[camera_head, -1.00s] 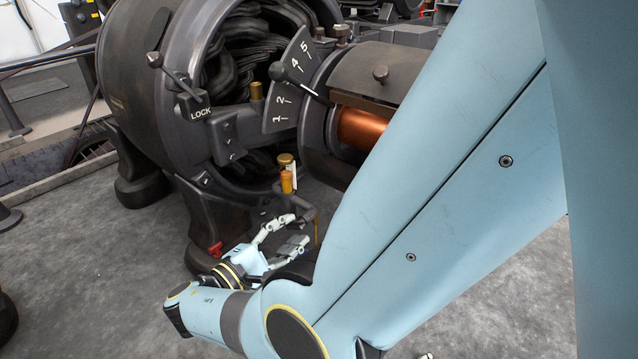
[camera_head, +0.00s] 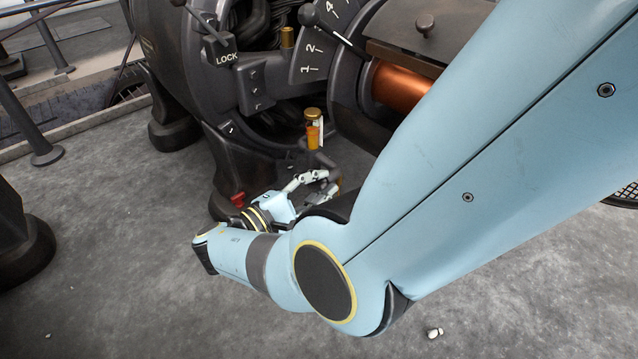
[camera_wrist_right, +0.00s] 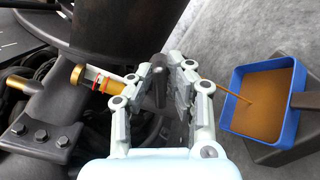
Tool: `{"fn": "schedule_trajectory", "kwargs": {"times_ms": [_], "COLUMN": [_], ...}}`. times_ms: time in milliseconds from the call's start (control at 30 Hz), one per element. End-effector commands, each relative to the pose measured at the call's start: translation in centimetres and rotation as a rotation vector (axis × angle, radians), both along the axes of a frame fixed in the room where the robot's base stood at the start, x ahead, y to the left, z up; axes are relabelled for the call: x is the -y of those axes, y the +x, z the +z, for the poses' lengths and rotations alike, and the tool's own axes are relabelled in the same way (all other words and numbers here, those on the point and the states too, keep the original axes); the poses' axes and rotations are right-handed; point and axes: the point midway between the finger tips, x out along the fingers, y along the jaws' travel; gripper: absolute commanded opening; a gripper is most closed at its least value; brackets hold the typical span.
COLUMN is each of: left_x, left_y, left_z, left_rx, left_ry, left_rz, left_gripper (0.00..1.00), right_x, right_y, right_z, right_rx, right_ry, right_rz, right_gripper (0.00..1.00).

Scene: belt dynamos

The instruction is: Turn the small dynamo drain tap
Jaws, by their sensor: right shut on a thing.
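The drain tap shows in the right wrist view as a dark lever (camera_wrist_right: 158,88) between the fingers of my right gripper (camera_wrist_right: 168,72), which is shut on it. In the head view the right gripper (camera_head: 326,182) is low beside the dynamo (camera_head: 222,150), under an amber sight glass (camera_head: 313,132). The fingers and my arm hide most of the tap there. In the wrist view a thin brown stream (camera_wrist_right: 228,92) runs from behind the fingers into a blue tray (camera_wrist_right: 236,78) holding brown liquid. My left gripper is not in view.
A red piece (camera_head: 237,200) sits at the dynamo's foot near my right wrist. Above are a LOCK lever (camera_head: 222,50) and a numbered scale (camera_head: 315,48). A copper cylinder (camera_head: 402,86) is beside my upper arm.

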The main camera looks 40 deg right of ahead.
Motion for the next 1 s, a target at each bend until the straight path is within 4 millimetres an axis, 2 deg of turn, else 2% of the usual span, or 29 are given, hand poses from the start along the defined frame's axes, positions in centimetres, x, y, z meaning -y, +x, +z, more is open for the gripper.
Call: {"fn": "schedule_trajectory", "kwargs": {"times_ms": [200,500,600,933,967,1000], "left_x": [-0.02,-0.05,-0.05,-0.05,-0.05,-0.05], "left_y": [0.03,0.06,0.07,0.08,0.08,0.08], "left_z": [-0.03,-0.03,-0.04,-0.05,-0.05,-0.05], "left_rx": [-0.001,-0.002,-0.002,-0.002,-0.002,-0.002], "left_ry": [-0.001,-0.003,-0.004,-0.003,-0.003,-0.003], "left_rz": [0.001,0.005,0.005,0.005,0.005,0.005], "left_gripper": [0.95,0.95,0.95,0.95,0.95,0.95], "right_x": [0.02,0.01,0.01,0.0,0.0,0.0], "right_y": [-0.02,-0.05,-0.06,-0.08,-0.07,-0.08], "right_z": [-0.04,-0.23,-0.27,-0.3,-0.3,-0.3], "right_rx": [0.044,0.401,0.467,0.49,0.49,0.49], "right_ry": [0.003,0.032,0.038,0.041,0.041,0.041], "right_rz": [0.0,0.0,0.0,0.0,0.0,0.0], "right_gripper": [0.0,0.0,0.0,0.0,0.18,0.24]}}
